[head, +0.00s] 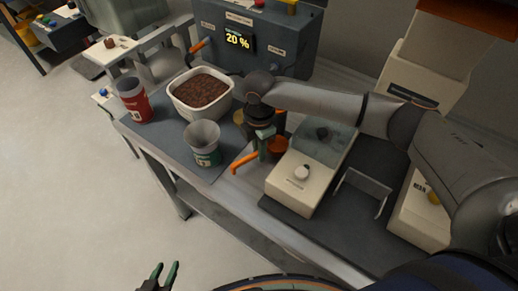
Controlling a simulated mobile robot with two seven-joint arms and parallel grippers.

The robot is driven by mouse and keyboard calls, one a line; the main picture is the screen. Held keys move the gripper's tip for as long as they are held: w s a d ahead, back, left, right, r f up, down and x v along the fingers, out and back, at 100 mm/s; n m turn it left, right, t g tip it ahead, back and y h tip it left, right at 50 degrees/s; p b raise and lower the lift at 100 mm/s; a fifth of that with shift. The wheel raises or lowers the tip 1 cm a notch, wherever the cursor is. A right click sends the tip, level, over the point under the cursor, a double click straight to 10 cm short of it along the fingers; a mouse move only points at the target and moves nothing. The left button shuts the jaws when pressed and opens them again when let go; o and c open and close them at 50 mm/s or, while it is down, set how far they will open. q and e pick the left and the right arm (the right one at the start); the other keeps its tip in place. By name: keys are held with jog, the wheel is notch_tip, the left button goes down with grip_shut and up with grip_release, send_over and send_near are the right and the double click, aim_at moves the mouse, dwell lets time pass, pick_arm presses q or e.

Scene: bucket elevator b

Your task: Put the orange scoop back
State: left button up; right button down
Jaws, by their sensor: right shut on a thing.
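The orange scoop (244,162) is at the middle of the table, partly hidden by my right gripper. Its orange handle points down-left and another orange part shows on the right of the fingers. My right gripper (263,152) comes in from the right, points down and is shut on the scoop. I cannot tell whether the scoop touches the table. My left gripper (164,273) is at the bottom edge, away from the table, with its two fingers apart and nothing between them.
A white tub (176,98) of brown pellets, a red cup (134,100) and a grey-white cup (202,142) stand on the grey mat (208,172). A cream device (298,182) stands right of my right gripper. A dark console (240,42) reads 20 %. Open floor lies left.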

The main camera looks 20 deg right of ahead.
jog(key=shift+f, duration=0.15)
jog(key=c, duration=0.9)
grip_release()
jog(key=shift+o, duration=0.2)
notch_tip(320, 180, up, 12)
jog(key=shift+r, duration=0.25)
jog(key=shift+s+f, duration=0.1)
